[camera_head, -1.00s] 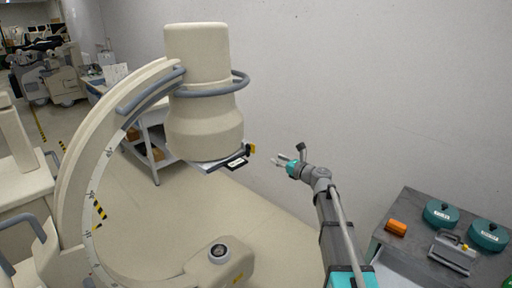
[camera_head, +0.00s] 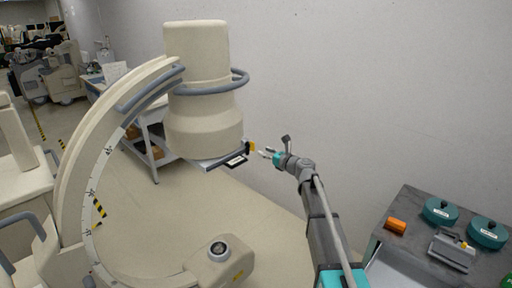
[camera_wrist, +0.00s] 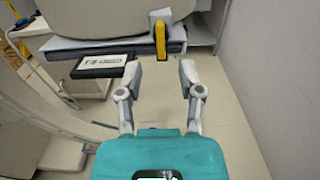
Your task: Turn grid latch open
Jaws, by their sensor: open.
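The yellow grid latch (camera_head: 252,146) sits at the right end of the grid holder under the cream C-arm detector (camera_head: 204,135). In the wrist view the latch (camera_wrist: 160,38) stands upright on the holder's edge, a little beyond my fingertips and roughly between them. My gripper (camera_head: 268,154) is just right of the latch in the head view, apart from it as far as I can tell. In the wrist view my gripper (camera_wrist: 160,75) has its two fingers spread with nothing between them. A black labelled grid plate (camera_wrist: 104,65) sticks out below the holder, left of the fingers.
The C-arm's curved beam (camera_head: 85,175) stands left, with a grey handle ring (camera_head: 240,80) around the detector. A grey cart (camera_head: 410,240) at right bears teal round containers (camera_head: 488,233) and an orange block (camera_head: 396,226). A plain wall lies behind my arm.

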